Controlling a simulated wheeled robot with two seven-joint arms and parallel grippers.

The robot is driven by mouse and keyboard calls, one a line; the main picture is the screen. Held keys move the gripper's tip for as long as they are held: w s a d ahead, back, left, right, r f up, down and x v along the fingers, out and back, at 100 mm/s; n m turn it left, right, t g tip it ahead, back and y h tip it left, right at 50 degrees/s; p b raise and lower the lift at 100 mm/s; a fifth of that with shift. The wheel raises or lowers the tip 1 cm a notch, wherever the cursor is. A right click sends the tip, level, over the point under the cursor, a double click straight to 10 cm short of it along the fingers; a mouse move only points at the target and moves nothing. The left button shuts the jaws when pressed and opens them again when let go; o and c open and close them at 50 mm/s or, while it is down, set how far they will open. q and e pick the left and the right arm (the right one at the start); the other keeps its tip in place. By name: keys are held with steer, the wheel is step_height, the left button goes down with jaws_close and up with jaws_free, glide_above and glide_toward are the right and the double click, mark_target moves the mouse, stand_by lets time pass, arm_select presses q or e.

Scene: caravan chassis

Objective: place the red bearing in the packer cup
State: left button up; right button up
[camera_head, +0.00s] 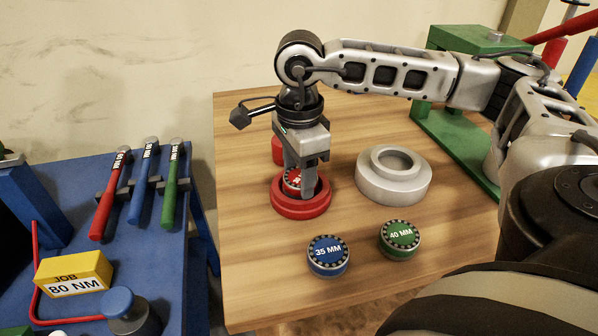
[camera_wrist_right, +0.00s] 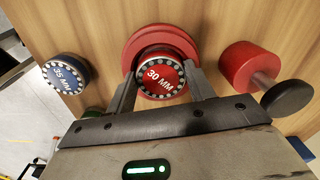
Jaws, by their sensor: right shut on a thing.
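The red bearing (camera_head: 292,180), marked 30 MM, is between the fingers of my right gripper (camera_head: 300,188), which is shut on it. The red ring-shaped cup (camera_head: 286,208) stands on the wooden table directly below and around the fingertips. In the right wrist view the bearing (camera_wrist_right: 160,76) overlaps the near part of the red cup (camera_wrist_right: 158,36), with a finger on each side. The bearing looks roughly level; I cannot tell whether it touches the cup floor. My left gripper is not in view.
A red cylinder (camera_wrist_right: 247,65) with a rod and dark knob stands beside the cup. A silver ring (camera_head: 394,188), blue 35 MM bearing (camera_head: 329,262) and green 40 MM bearing (camera_head: 399,246) are on the table. A blue bench (camera_head: 185,262) with tools is left. Table's front left is clear.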

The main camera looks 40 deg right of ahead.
mark_target(297, 178)
steer(key=o, duration=0.8)
steer(key=shift+s+a+f, duration=0.15)
steer(key=shift+s+f, duration=0.05)
steer(key=shift+f, duration=0.45)
steer(key=o, duration=0.3)
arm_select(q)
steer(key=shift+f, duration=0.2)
arm_select(e)
steer(key=shift+a+f, duration=0.1)
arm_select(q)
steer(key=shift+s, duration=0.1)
arm_select(e)
steer(key=shift+r+p, duration=0.3)
steer(key=shift+r, duration=0.05)
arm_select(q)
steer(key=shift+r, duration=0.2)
arm_select(e)
steer(key=r, duration=1.3)
steer(key=shift+w+d, duration=0.2)
